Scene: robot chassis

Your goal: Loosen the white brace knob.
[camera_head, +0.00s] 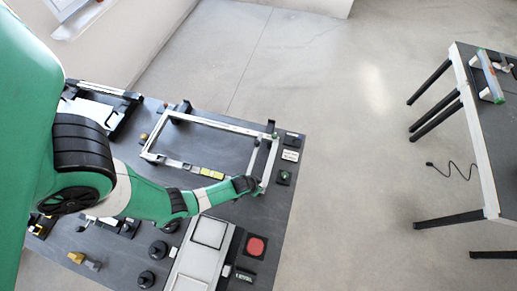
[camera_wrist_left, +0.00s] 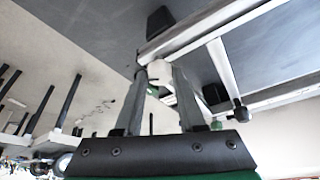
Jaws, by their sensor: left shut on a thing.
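My left gripper (camera_head: 257,187) is at the near right corner of the silver rectangular frame (camera_head: 220,122) on the dark table. In the left wrist view the two fingers of my left gripper (camera_wrist_left: 158,82) are closed around the white brace knob (camera_wrist_left: 159,69), one finger on each side. The knob sits at a corner of the silver frame (camera_wrist_left: 215,30). In the head view the knob is hidden by my gripper. My right gripper is not in view.
A second table (camera_head: 500,130) stands apart at the right, with open floor between.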

